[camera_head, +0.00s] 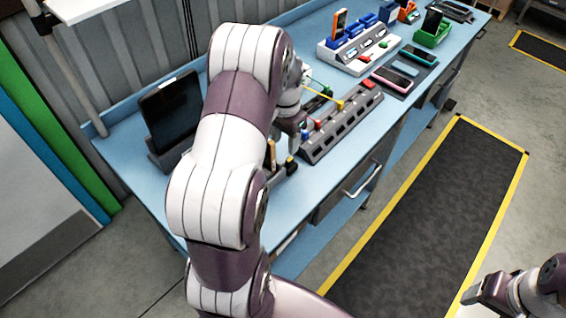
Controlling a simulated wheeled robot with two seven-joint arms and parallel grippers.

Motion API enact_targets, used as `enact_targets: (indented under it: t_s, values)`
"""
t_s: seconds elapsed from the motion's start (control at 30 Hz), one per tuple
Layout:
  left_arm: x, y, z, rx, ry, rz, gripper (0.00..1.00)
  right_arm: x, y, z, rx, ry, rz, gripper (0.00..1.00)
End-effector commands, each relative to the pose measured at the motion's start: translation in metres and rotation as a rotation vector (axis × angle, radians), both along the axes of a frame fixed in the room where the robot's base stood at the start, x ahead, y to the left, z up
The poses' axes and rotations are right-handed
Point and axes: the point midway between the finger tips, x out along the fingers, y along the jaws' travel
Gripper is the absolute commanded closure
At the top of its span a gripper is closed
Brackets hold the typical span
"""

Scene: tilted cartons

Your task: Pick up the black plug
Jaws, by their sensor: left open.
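A grey power strip (345,123) lies on the blue workbench (237,213), with red, yellow, green and blue plugs along it. My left gripper (281,169) is low over the bench at the near end of the strip, partly hidden by my own arm. It is open. Small dark pieces show at its fingertips; I cannot tell whether one of them is the black plug, and I see no black plug clearly elsewhere. My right gripper (480,291) is at the lower right, over the floor and away from the bench; its jaws are unclear.
A dark tablet on a stand (173,112) is left of my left arm. Beyond the strip are a white charging station (358,50), phones on a dark mat (402,72) and a green tray (432,36). A black floor mat (430,215) with yellow edges lies right of the bench.

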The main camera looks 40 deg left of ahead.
Motion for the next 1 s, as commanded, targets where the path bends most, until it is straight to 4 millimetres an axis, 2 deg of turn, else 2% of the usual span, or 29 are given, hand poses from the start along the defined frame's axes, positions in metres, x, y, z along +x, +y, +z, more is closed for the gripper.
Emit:
enact_targets:
  t_s: [0.1,0.27,0.43,0.53,0.7,0.73,0.87,0.9,1.0]
  values:
    - [0.000,-0.001,-0.019,-0.001,0.001,0.000,0.51,0.000,0.000,0.005,0.000,0.000,0.000,0.31]
    - [0.002,-0.003,-0.037,-0.001,0.001,-0.001,0.51,0.000,0.000,0.014,0.000,0.000,0.000,0.31]
    - [0.004,-0.004,-0.069,0.000,0.000,0.000,0.51,0.000,0.000,0.023,0.000,0.000,0.000,0.31]
    - [0.004,-0.004,-0.078,0.002,-0.004,0.000,0.51,0.000,0.000,0.023,0.000,0.001,0.000,0.31]
    - [0.005,-0.004,-0.079,0.003,-0.005,0.000,0.51,0.000,0.000,0.022,0.000,0.001,0.000,0.31]
    - [0.005,-0.004,-0.079,0.002,-0.004,0.000,0.54,0.000,0.000,0.022,0.000,0.001,0.000,0.31]
    - [0.004,-0.004,-0.079,0.002,-0.004,0.000,0.97,0.000,0.000,0.022,0.000,0.001,0.000,0.31]
    - [0.004,-0.004,-0.078,0.002,-0.004,0.000,1.00,0.000,0.000,0.022,0.000,0.001,0.000,0.31]
    - [0.004,-0.004,-0.078,0.002,-0.004,0.000,1.00,0.000,0.000,0.022,0.000,0.001,0.000,0.31]
